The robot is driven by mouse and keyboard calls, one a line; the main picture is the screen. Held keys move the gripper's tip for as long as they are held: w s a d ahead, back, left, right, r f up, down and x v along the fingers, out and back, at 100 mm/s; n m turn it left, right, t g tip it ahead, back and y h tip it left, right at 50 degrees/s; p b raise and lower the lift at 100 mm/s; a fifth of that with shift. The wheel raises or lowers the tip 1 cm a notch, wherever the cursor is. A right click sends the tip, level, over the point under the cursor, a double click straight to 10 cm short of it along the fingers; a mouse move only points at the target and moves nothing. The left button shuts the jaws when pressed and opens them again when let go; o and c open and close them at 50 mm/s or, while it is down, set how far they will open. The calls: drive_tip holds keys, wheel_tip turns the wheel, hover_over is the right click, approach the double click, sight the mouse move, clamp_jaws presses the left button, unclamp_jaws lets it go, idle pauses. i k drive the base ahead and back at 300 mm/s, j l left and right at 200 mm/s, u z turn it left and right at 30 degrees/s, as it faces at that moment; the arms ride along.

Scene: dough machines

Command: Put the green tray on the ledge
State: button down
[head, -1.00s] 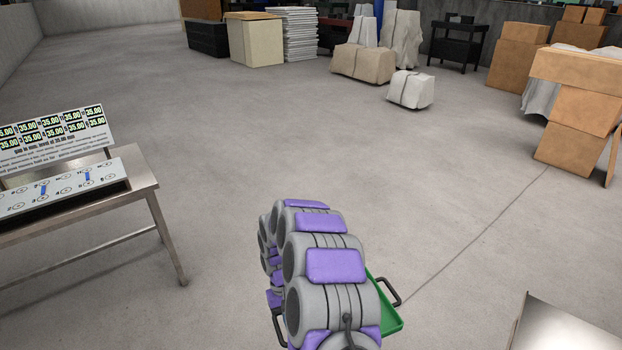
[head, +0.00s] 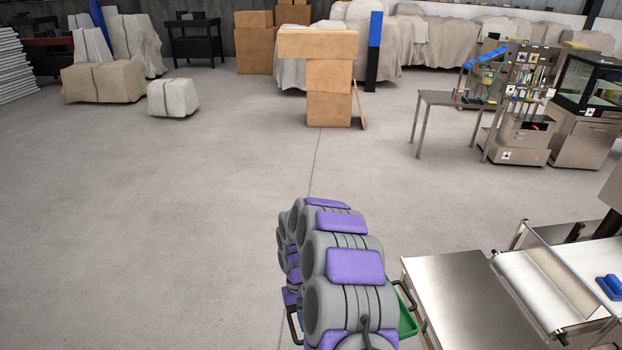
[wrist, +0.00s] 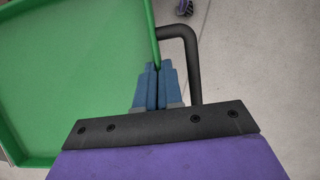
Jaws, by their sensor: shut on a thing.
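The green tray (wrist: 65,75) fills the left of the wrist view, with a raised rim and a dark handle (wrist: 192,60) at its right side. My gripper (wrist: 158,75) is shut on the tray's edge beside that handle. In the head view my arm hides most of the tray (head: 407,318); a green strip and dark handles show on both sides of the arm. The tray is held in front of my body. I cannot tell which surface is the ledge.
A steel table (head: 465,300) stands close at the right, beside a machine with a white belt (head: 540,290) and a blue object (head: 609,286). Stacked cardboard boxes (head: 328,90) and a wrapped block (head: 173,98) stand farther back. The floor at left and centre is clear.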

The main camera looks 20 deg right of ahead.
sight(480, 302)
drive_tip(key=i+z, duration=0.1)
drive_tip(key=z, duration=0.3)
drive_tip(key=j+z, duration=0.15)
drive_tip(key=z, duration=0.2)
drive_tip(key=i+j+z, duration=0.1)
drive_tip(key=z, duration=0.3)
drive_tip(key=j+z, duration=0.15)
drive_tip(key=z, duration=0.25)
drive_tip(key=i+j+z, duration=0.2)
drive_tip(key=z, duration=0.3)
drive_tip(key=i+j+z, duration=0.1)
drive_tip(key=j+z, duration=0.15)
drive_tip(key=z, duration=0.2)
drive_tip(key=i+j+z, duration=0.1)
drive_tip(key=j+z, duration=0.2)
drive_tip(key=z, duration=0.2)
drive_tip(key=i+j+z, duration=0.1)
drive_tip(key=i+j, duration=0.15)
drive_tip(key=i, duration=0.25)
